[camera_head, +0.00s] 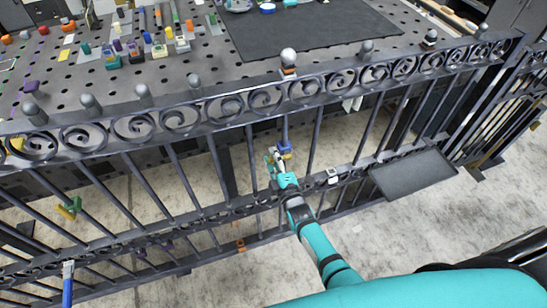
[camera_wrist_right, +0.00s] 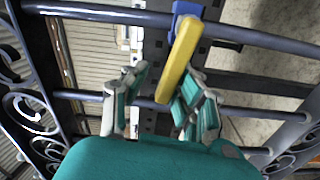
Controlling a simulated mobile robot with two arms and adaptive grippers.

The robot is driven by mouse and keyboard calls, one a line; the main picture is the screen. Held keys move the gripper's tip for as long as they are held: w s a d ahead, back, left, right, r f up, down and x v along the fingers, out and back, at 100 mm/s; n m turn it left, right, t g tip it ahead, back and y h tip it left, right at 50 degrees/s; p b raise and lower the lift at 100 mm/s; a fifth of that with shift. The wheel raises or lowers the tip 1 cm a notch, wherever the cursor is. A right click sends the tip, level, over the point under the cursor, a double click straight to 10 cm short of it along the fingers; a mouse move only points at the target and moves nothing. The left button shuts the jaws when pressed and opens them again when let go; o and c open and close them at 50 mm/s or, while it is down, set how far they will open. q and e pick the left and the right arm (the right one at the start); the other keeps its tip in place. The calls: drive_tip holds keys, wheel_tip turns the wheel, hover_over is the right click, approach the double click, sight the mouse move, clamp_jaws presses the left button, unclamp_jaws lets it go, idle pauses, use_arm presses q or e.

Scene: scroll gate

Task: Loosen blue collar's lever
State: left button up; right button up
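The blue collar (camera_head: 285,148) sits on an upright bar of the dark gate (camera_head: 225,108), below the top scroll band. In the right wrist view the blue collar (camera_wrist_right: 184,14) is at the top, and its yellow lever (camera_wrist_right: 178,60) points down toward my palm. My right gripper (camera_head: 275,160) is at the collar. In the wrist view its teal fingers (camera_wrist_right: 160,100) are apart, with the lever's end between them, nearer the right finger. A gap shows on the left; I cannot tell whether the right finger touches. My left gripper is not in view.
A green and yellow collar (camera_head: 70,207), an orange one (camera_head: 240,245) and a white one (camera_head: 333,175) are elsewhere on the gate. A dark plate (camera_head: 412,175) is at the right. Behind stands a perforated table (camera_head: 165,85) with small parts and a black mat (camera_head: 310,35).

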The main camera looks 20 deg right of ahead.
drive_tip(key=shift+o, duration=0.8)
drive_tip(key=shift+s, duration=0.25)
drive_tip(key=s, duration=1.1)
drive_tip(key=shift+s+d, duration=0.2)
drive_tip(key=shift+s, duration=0.05)
drive_tip(key=s+f+m+g, duration=0.45)
drive_tip(key=s+f, duration=0.35)
drive_tip(key=f, duration=0.5)
drive_tip(key=s+f+m+g, duration=0.3)
drive_tip(key=s+f+g, duration=0.35)
drive_tip(key=f, duration=0.65)
drive_tip(key=s+d+f+m+g, duration=0.1)
drive_tip(key=s+f+m+g, duration=0.1)
drive_tip(key=s, duration=0.6)
drive_tip(key=s+d+f+m+g, duration=0.2)
drive_tip(key=s+f, duration=0.3)
drive_tip(key=s, duration=0.3)
drive_tip(key=s+d+f+m+g, duration=0.2)
drive_tip(key=s+f, duration=0.1)
drive_tip(key=s, duration=0.5)
drive_tip(key=shift+s+d+f+m+h, duration=0.25)
drive_tip(key=shift+s+m+h, duration=0.05)
drive_tip(key=shift+m, duration=0.05)
